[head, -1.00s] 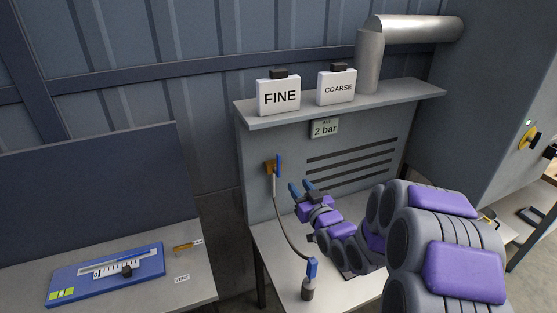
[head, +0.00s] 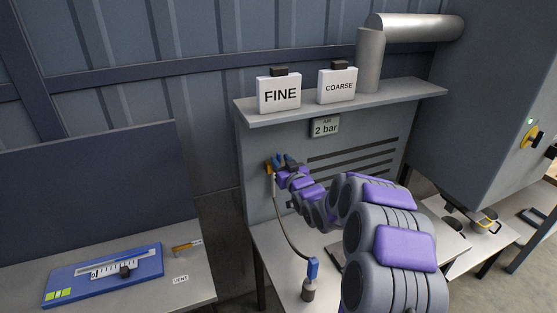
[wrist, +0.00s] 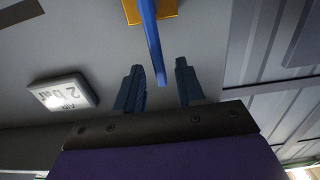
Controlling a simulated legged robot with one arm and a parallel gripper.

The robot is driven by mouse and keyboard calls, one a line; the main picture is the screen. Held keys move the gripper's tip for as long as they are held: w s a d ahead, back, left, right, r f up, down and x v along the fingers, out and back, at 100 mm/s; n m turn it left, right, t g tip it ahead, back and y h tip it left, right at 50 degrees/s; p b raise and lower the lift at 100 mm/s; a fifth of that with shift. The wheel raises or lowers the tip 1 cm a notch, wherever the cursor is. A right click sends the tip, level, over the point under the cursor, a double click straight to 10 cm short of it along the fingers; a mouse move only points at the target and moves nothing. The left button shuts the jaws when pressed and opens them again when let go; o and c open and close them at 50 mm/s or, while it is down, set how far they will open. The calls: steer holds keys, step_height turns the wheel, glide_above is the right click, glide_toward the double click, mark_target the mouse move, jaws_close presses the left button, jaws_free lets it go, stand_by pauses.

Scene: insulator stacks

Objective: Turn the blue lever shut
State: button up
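My gripper (wrist: 162,82) is open, with dark blue fingers. In the head view my gripper (head: 284,160) is at the brass valve body (head: 269,167) and hides most of the lever.
A hose runs from the valve down to a blue-topped fitting (head: 312,270) on the bench. A "2 bar" sign (head: 324,127) is on the panel, below a shelf (head: 340,105) with FINE (head: 279,95) and COARSE (head: 338,87) boxes. A blue gauge board (head: 105,275) lies at left.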

steer(key=shift+x, duration=1.4)
steer(key=shift+s, duration=0.1)
jaws_close()
